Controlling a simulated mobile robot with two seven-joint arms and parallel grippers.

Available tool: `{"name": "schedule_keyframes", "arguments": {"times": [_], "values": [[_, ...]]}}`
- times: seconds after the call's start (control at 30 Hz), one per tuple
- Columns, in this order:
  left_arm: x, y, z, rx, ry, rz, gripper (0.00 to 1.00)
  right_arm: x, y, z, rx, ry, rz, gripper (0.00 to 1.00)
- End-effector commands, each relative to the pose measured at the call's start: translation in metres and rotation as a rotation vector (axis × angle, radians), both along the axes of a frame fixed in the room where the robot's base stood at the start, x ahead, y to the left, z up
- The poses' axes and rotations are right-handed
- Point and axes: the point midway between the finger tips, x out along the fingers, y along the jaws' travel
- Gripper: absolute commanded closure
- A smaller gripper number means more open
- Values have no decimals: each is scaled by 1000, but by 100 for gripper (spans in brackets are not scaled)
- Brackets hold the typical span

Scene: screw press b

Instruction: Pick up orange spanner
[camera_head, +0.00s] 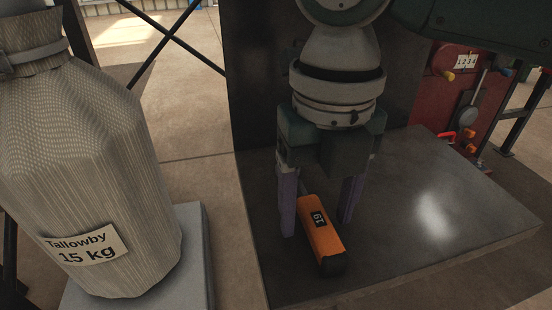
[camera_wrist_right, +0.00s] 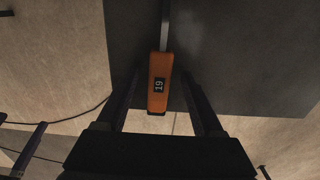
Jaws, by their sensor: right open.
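The orange spanner (camera_head: 320,231) lies on the dark metal bench top, with a black label reading 19 on its orange handle and a dark end towards me. My right gripper (camera_head: 318,226) points down over it, open, with one purple-grey finger on each side of the handle. In the right wrist view the spanner (camera_wrist_right: 159,84) lies between the two dark fingers, its grey shaft running up the picture. I see a gap between the handle and each finger there. The far end of the shaft is partly hidden by my gripper in the head view. My left gripper is not in view.
The dark bench top (camera_head: 420,215) is clear to the right. A large sack (camera_head: 85,170) labelled Tallowby 15 kg stands on a grey block (camera_head: 195,255) at the left. A red panel (camera_head: 455,90) with levers and knobs stands at the back right.

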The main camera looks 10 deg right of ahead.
Motion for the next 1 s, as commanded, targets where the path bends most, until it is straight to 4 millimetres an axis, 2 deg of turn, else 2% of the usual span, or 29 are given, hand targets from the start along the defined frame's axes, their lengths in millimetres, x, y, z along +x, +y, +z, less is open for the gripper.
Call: {"name": "schedule_keyframes", "arguments": {"times": [0.2, 0.8, 1.0], "values": [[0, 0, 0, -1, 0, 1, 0, 0, 0, -1, 1, -1, 0, 31], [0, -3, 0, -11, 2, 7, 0, 0, 0, -1, 1, -1, 0, 99], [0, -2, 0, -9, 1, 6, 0, 0, 0, -1, 1, -1, 0, 100]]}}
